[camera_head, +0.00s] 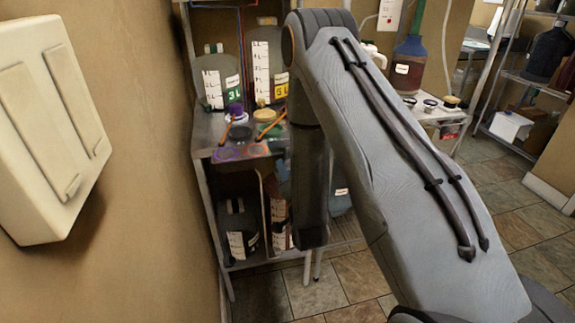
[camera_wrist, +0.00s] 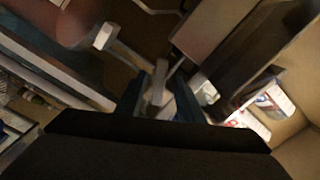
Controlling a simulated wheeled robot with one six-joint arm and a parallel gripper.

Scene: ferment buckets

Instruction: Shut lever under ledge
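In the wrist view, my gripper (camera_wrist: 160,102) has its two dark fingers apart. A pale grey lever-like piece (camera_wrist: 160,76) lies between the fingertips, with a gap that seems to remain on both sides. A second pale handle-like piece (camera_wrist: 104,37) sits up and left of the fingers, joined to a light bar. Which piece is the task's lever I cannot tell for sure. A dark flat panel edge (camera_wrist: 235,60) slants at the upper right. In the head view my arm hides the gripper, and no lever or ledge is clear there.
In the head view, a metal shelf unit (camera_head: 205,150) holds large jugs (camera_head: 215,76) and small jars. A side table at the right carries a blue jug (camera_head: 409,66) and small bowls. A pale wall box (camera_head: 50,125) is close at the left. Tiled floor lies open at the right.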

